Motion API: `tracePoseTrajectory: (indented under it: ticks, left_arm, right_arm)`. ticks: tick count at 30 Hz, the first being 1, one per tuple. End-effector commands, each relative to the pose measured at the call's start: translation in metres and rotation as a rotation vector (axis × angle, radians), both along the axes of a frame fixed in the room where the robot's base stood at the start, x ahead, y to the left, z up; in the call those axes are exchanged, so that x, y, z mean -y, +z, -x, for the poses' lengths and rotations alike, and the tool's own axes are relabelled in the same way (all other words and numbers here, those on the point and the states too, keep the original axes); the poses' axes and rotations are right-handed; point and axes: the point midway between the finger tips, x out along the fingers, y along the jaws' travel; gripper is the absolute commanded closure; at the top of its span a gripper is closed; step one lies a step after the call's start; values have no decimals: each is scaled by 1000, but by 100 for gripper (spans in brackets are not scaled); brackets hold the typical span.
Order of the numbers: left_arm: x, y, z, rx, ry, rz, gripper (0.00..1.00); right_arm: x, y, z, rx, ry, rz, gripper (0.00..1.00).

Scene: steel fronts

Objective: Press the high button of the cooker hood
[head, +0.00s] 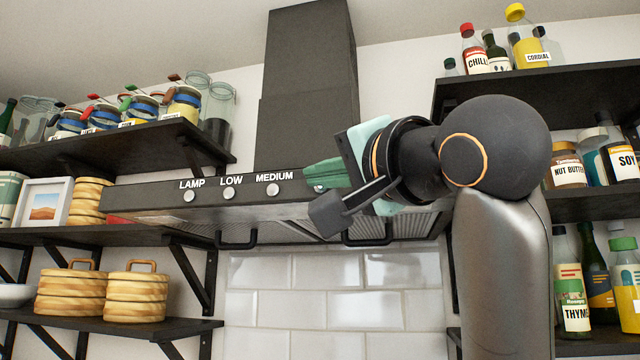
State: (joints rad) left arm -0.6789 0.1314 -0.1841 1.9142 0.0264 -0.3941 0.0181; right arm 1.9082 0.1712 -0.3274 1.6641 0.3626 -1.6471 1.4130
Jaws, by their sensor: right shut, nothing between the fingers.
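The dark cooker hood (150,201) spans the middle, with a row of round buttons on its front edge. The lamp button (189,196), low button (228,193) and medium button (272,191) show under their white labels. To their right, a small pale part of another button (320,188) shows just under my right gripper's green fingers. Its label is hidden, so its name cannot be read. My right gripper (308,174) is shut and empty, its fingertips pointing left in front of the panel. Whether it touches the panel or button cannot be told. My left gripper is not in view.
Two handles (236,242) hang under the hood's front. Dark shelves with jars stand at the left (120,145), and shelves with bottles at the right (540,88). White wall tiles (310,308) lie below the hood, where room is free.

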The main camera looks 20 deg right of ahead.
Motion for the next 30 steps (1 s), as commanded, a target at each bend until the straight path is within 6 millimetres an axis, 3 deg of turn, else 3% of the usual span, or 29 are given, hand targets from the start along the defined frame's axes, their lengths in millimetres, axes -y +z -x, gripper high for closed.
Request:
tracePoseTrajectory:
  ticks: [30]
  left_arm:
    - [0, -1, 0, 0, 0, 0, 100]
  right_arm:
    - [5, 0, -8, 0, 0, 0, 100]
